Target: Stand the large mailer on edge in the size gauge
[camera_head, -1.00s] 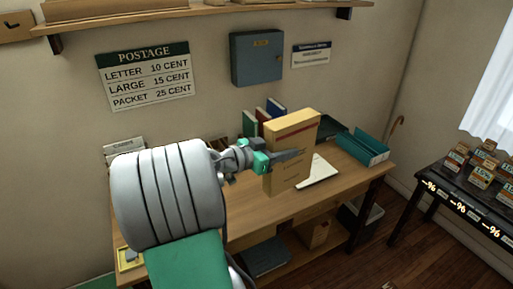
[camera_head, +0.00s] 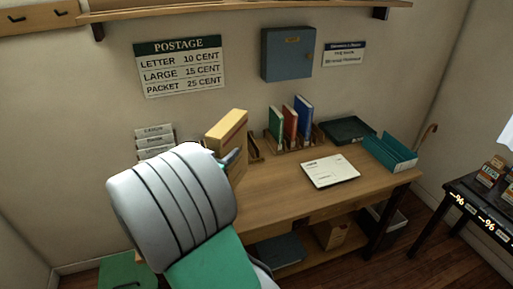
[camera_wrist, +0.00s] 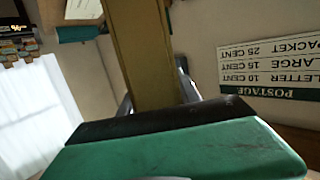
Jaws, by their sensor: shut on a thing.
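The large mailer is a tan, box-like upright packet (camera_head: 226,126). It is in my gripper (camera_head: 231,158), left of the middle of the head view, with its lower part hidden behind my arm. In the wrist view the mailer (camera_wrist: 143,50) rises between the two fingers of my gripper (camera_wrist: 156,95), which are shut on it. A low wooden holder (camera_head: 256,148), perhaps the size gauge, stands just right of the mailer at the back of the desk. It is partly hidden, and I cannot tell whether the mailer touches it.
The wooden desk (camera_head: 270,195) has free room in its middle. A white sheet or pad (camera_head: 330,171) lies there. Green, red and blue books (camera_head: 290,123) stand at the back. A dark tray (camera_head: 346,130) and a teal tray (camera_head: 389,153) are at the right. Card slots (camera_head: 155,142) are at the left.

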